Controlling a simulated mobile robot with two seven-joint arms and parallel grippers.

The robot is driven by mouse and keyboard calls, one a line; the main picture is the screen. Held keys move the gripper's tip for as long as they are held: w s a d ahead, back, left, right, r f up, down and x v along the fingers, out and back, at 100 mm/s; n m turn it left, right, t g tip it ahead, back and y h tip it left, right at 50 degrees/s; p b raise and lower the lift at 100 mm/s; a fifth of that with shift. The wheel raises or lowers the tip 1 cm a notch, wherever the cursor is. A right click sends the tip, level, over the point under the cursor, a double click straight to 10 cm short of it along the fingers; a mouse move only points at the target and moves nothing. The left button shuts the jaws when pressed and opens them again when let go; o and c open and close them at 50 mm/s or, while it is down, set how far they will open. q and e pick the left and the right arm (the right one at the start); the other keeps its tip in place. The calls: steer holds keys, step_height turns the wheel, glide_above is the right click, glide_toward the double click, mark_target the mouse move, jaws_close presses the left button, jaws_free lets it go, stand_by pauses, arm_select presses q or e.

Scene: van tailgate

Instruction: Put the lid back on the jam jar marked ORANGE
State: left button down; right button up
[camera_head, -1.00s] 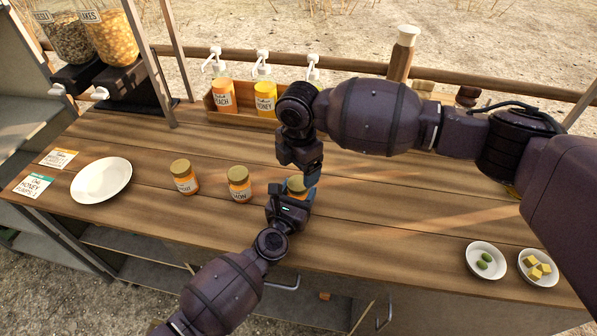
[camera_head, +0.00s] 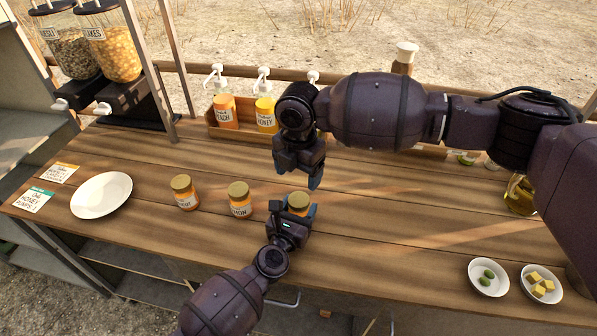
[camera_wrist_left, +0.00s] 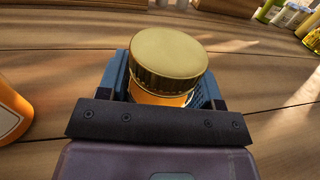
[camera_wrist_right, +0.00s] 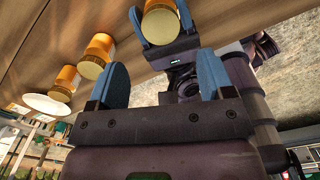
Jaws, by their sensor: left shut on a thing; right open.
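A small jar of orange jam with a gold lid (camera_head: 299,199) stands at the right end of a row of jars. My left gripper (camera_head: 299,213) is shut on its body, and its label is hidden. In the left wrist view the gold lid (camera_wrist_left: 168,55) sits on top of the jar, looking slightly tilted; I cannot tell if it is tight. My right gripper (camera_head: 303,182) is open and empty, just above and behind the jar. The right wrist view shows its spread blue fingers (camera_wrist_right: 160,85), with the held jar (camera_wrist_right: 160,24) beyond them.
Two more gold-lidded jars stand to the left, a middle one (camera_head: 240,202) and a left one (camera_head: 185,194). A white plate (camera_head: 101,195) lies farther left. Pump bottles (camera_head: 225,110) stand behind. Bowls of olives (camera_head: 488,278) and yellow cubes (camera_head: 541,284) are at right.

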mark_target(298, 199)
steer(key=shift+f, duration=4)
steer(key=c, duration=0.9)
steer(key=shift+m, duration=1.6)
steer(key=shift+c, duration=0.2)
steer(key=o, duration=1)
steer(key=shift+r, duration=0.1)
